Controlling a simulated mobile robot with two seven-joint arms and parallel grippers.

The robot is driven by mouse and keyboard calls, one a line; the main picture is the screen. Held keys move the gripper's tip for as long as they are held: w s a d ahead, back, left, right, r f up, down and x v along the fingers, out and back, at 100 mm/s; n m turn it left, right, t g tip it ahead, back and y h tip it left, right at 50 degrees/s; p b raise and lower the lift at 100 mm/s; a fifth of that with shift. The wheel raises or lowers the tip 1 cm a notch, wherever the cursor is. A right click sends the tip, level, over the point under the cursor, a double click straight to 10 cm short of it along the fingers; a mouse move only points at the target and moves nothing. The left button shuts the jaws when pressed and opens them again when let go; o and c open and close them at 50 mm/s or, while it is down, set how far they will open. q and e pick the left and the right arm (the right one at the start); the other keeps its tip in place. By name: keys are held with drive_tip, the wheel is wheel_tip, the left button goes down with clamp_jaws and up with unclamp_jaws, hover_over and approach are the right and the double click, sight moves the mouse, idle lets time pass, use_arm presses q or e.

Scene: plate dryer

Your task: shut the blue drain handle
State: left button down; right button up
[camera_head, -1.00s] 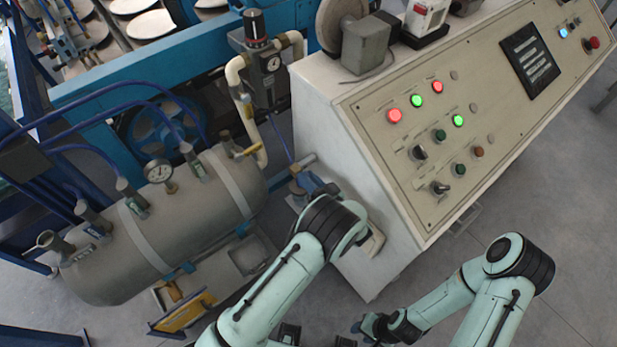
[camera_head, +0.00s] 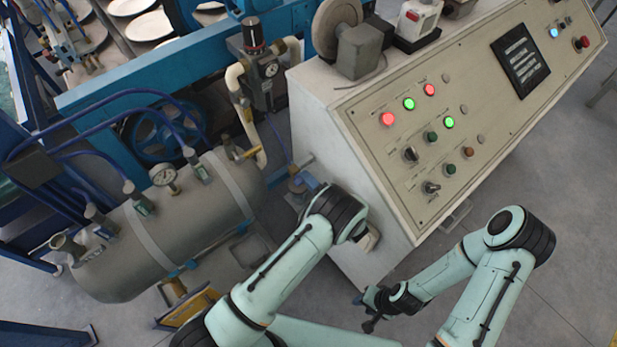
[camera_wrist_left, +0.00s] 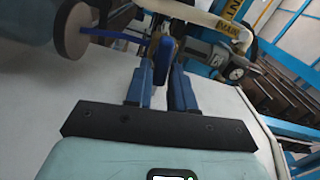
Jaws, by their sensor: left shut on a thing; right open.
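The blue drain handle (camera_wrist_left: 166,52) shows in the left wrist view between the blue fingertips of my left gripper (camera_wrist_left: 163,72), which is shut on it. The fingers partly hide it, and I cannot tell its turn angle. In the head view my left arm reaches the low gap between the tank and the control cabinet. A small blue part shows there, but my arm hides the grip itself. My right gripper (camera_head: 374,308) is open, dark and small in the head view, low in front of the cabinet, apart from the handle.
The grey tank (camera_head: 165,240) lies left of my left arm. The control cabinet (camera_head: 335,150) stands close on its right. A pale pipe (camera_head: 247,120) and a regulator with a gauge (camera_head: 268,75) are behind. Open floor (camera_head: 570,190) lies to the right.

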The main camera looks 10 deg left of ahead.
use_arm(q)
drive_tip(key=shift+m, duration=0.7)
use_arm(e)
drive_tip(key=shift+w+r, duration=0.4)
drive_tip(key=shift+w, duration=0.1)
use_arm(q)
drive_tip(key=shift+f, duration=0.1)
drive_tip(key=c, duration=1.1)
unclamp_jaws()
drive_tip(key=b+v, duration=0.2)
drive_tip(key=v, duration=1.1)
drive_tip(key=shift+s+d+b, duration=0.15)
drive_tip(key=shift+b, duration=0.15)
use_arm(e)
drive_tip(key=s+f, duration=0.4)
drive_tip(key=shift+s, duration=0.15)
